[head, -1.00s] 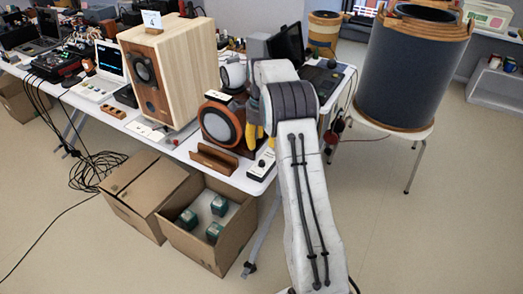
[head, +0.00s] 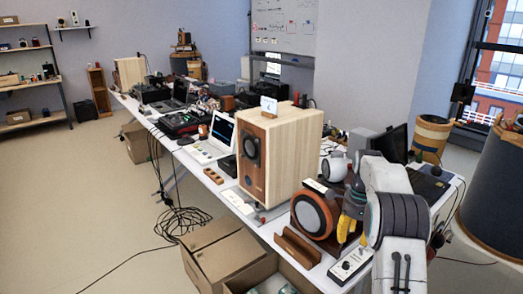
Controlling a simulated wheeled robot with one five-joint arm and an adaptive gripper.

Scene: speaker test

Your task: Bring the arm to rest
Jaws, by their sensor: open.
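My arm (head: 403,235) reaches up from the bottom right in the head view, with its grey and white joint over the near end of the long white table. My gripper (head: 352,228), dark with yellow fingertips, points down just left of that joint. It is open and partly hidden by the arm. It is in front of the round orange-rimmed speaker (head: 311,215), overlapping its right side in the picture. I cannot tell whether it touches the speaker.
A tall wooden speaker (head: 284,155) stands left of my gripper. A small wooden holder (head: 297,247) and a white control box (head: 350,265) lie at the table's front edge.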

